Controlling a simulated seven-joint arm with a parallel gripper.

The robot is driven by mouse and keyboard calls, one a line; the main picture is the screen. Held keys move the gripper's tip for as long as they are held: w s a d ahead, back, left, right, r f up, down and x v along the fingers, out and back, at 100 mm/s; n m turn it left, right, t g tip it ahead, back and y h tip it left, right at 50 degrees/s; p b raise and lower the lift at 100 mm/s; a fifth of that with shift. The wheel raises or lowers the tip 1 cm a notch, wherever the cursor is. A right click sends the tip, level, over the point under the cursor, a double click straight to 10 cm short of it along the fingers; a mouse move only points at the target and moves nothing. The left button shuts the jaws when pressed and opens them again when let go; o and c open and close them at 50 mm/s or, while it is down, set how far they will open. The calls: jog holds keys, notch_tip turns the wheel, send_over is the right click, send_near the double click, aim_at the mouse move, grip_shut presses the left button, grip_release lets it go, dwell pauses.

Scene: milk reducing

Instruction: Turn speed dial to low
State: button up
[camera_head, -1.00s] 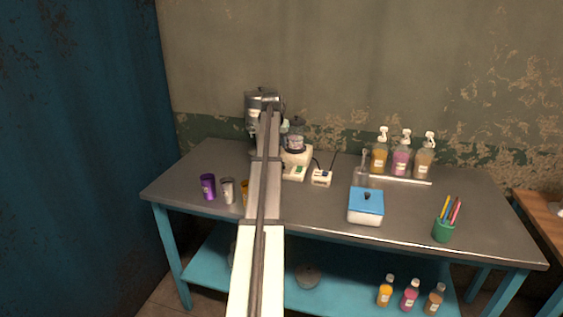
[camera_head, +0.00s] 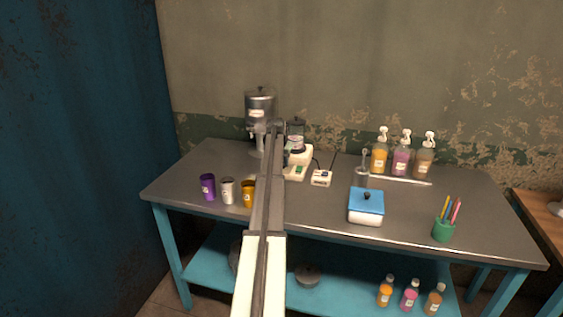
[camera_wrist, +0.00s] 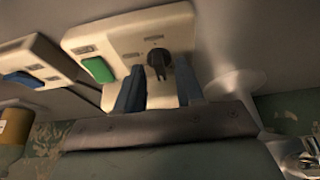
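The speed dial (camera_wrist: 157,60) is a black knob on a beige machine base (camera_wrist: 115,40), beside a green switch (camera_wrist: 98,69), in the wrist view. My gripper (camera_wrist: 161,66) is open, with its two blue fingers apart on either side of the dial in the picture. I cannot tell whether either finger touches the dial. In the head view the beige machine (camera_head: 300,157) stands at the back of the metal table, with a clear jar on top. My arm hides the dial and most of my gripper there.
A small white switch box (camera_head: 321,178) stands right of the machine, and a steel dispenser (camera_head: 259,110) behind left. Purple (camera_head: 208,187), silver (camera_head: 228,191) and orange (camera_head: 248,194) cups stand at left. A blue-lidded box (camera_head: 366,206) sits front right.

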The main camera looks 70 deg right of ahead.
grip_shut()
dwell(0.3)
jog(key=shift+m, duration=0.3)
jog(key=m+g, duration=0.1)
jog(key=m, duration=0.3)
jog(key=m+g, duration=0.1)
jog(key=m, duration=0.1)
jog(key=shift+w+d+g+y, duration=0.15)
jog(key=shift+w+g+y, duration=0.15)
jog(key=shift+w, duration=0.05)
jog(key=m+g+y, duration=0.1)
jog(key=m, duration=0.4)
jog(key=shift+d, duration=0.1)
jog(key=shift+y, duration=0.3)
